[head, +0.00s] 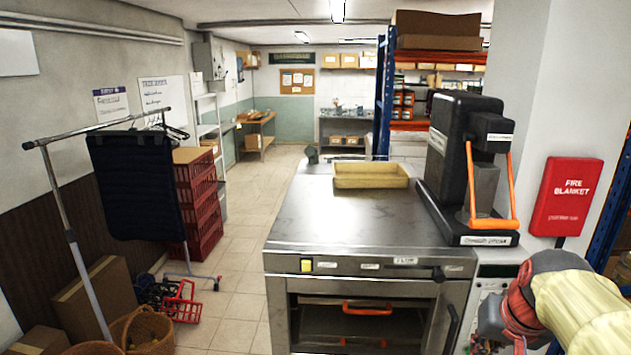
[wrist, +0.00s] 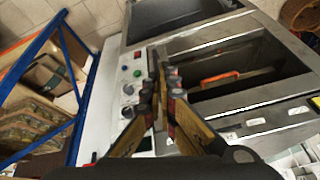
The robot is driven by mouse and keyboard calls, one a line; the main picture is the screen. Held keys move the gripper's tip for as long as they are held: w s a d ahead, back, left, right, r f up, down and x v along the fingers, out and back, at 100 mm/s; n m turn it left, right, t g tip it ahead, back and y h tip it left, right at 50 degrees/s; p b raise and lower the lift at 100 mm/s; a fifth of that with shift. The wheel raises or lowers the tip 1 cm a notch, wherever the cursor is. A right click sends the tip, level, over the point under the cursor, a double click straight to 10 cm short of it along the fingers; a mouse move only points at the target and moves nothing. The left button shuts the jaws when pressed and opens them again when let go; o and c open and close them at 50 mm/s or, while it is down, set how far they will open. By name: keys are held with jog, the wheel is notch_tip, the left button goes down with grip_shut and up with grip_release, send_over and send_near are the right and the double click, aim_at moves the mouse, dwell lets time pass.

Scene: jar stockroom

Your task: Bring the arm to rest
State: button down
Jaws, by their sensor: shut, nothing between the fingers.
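My gripper (wrist: 160,72) shows in the wrist view, its two fingers closed together with nothing between them. It is in front of the white control panel (wrist: 124,85) with knobs and buttons, beside the open front of a steel cabinet (wrist: 255,100). In the head view, part of my arm shows at the lower right, in front of the same cabinet side. The gripper's fingertips are not clearly visible in the head view.
The steel counter (head: 330,215) carries a yellow tray (head: 370,176) and a black press (head: 455,150) with an orange handle. A red fire blanket box (head: 566,197) hangs at right. Blue shelving (wrist: 70,60) stands left in the wrist view. The tiled aisle (head: 245,230) left of the counter is clear.

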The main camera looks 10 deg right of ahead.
jog(key=s+a+f+n+b, duration=0.3)
jog(key=s+a+f+b, duration=0.1)
jog(key=a+f, duration=0.3)
jog(key=s+a+f+n+t+y+b, duration=0.1)
jog(key=s+a+f+n+b, duration=0.2)
jog(key=a, duration=0.8)
notch_tip(320, 180, down, 4)
jog(key=shift+s+a+f+b, duration=0.25)
jog(key=shift+s+a+b, duration=0.05)
jog(key=shift+s+b, duration=0.75)
jog(key=c, duration=2.6)
grip_release()
